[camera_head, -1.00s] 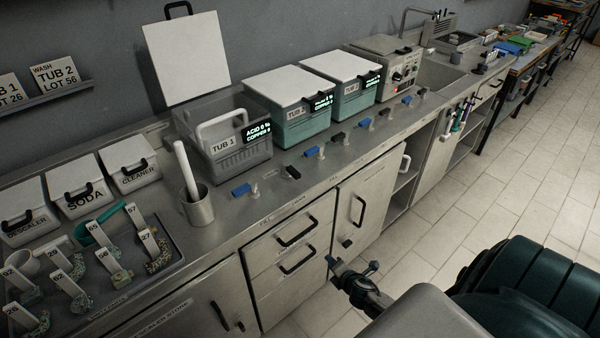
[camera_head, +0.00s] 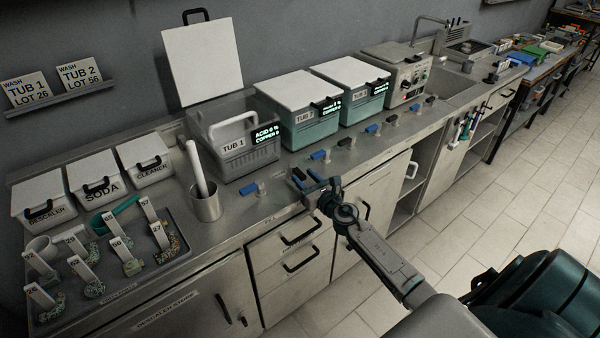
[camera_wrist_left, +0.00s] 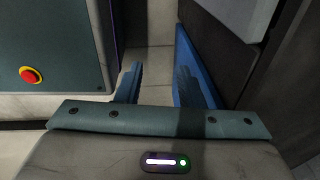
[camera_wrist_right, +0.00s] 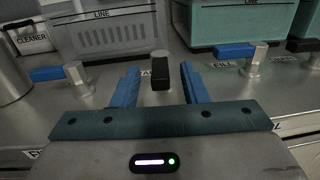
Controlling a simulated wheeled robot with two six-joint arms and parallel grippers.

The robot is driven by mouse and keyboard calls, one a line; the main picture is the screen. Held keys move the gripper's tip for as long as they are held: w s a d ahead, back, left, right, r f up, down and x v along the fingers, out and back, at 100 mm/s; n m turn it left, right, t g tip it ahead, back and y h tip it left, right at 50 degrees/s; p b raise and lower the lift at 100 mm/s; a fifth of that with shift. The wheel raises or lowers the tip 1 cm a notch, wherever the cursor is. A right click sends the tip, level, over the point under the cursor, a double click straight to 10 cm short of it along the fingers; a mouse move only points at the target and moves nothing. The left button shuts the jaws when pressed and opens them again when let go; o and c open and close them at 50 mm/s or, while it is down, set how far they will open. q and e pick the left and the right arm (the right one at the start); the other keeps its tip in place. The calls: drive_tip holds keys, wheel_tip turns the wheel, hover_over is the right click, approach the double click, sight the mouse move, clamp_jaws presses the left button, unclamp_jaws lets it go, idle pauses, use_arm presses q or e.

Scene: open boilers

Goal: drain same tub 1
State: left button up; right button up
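Tub 1 (camera_head: 232,153) is a grey tub on the steel counter, with its pale lid (camera_head: 203,65) standing upright behind it and a pale handle frame inside. Its display (camera_head: 266,134) reads acid and copper, the figures small. In front are a blue-handled tap (camera_head: 249,189) and a black-handled tap (camera_wrist_right: 160,72). My right gripper (camera_wrist_right: 160,80) is open, with the black handle showing between its blue fingers; contact cannot be told. In the head view the right gripper (camera_head: 306,181) is at the counter's front edge. My left gripper (camera_wrist_left: 157,70) is open and empty, over the floor.
Tub 2 (camera_head: 308,131) and another teal tub (camera_head: 362,101) stand to the right, with more taps in front. A metal cup (camera_head: 205,206) stands left of the blue tap. A tray (camera_head: 178,262) of tagged parts lies front left. Lidded bins (camera_head: 93,186) are behind it.

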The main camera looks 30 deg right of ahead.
sight(300, 173)
drive_tip(key=shift+w, duration=1.65)
clamp_jaws()
